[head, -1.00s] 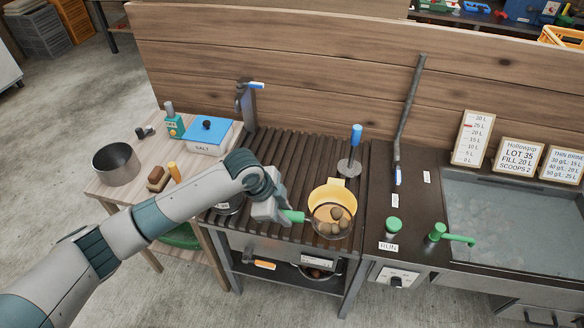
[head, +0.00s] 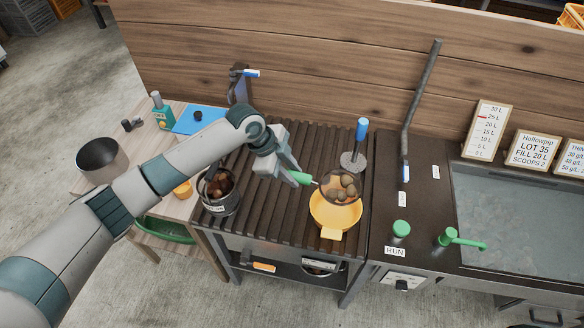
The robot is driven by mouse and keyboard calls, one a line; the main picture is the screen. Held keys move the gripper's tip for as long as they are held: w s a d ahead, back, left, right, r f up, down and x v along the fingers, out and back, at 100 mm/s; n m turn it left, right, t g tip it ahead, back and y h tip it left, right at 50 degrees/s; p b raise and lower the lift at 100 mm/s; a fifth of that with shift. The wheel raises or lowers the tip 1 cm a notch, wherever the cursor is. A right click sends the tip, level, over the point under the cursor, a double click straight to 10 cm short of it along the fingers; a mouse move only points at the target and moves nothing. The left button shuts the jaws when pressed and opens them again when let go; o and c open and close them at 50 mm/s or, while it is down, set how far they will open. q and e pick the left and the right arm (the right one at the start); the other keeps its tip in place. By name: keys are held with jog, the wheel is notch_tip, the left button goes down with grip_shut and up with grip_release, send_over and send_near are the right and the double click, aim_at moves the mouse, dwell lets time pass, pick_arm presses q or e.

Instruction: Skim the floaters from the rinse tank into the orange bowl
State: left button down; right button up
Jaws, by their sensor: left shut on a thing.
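My left gripper (head: 283,172) is shut on the green handle of a skimmer (head: 306,180). The skimmer's round basket holds several brown, round floaters (head: 346,188). It is over the far part of the orange bowl (head: 335,216), which looks yellow-orange and stands on the dark slatted rack. The basket hides the bowl's far side, and I cannot tell how high above the bowl it is. The rinse tank (head: 500,178) is at the right, with greyish water and no floaters that I can make out. My right gripper is not in view.
A metal pot (head: 222,205) of dark brown things stands left of the bowl. A blue-handled masher-like tool (head: 354,160) stands behind the basket. A green tap (head: 460,240) and a green knob (head: 401,228) are between bowl and tank. An empty-looking pot (head: 102,160) is far left.

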pick_arm(q)
jog(key=shift+s+r, duration=0.15)
jog(key=shift+s, duration=0.1)
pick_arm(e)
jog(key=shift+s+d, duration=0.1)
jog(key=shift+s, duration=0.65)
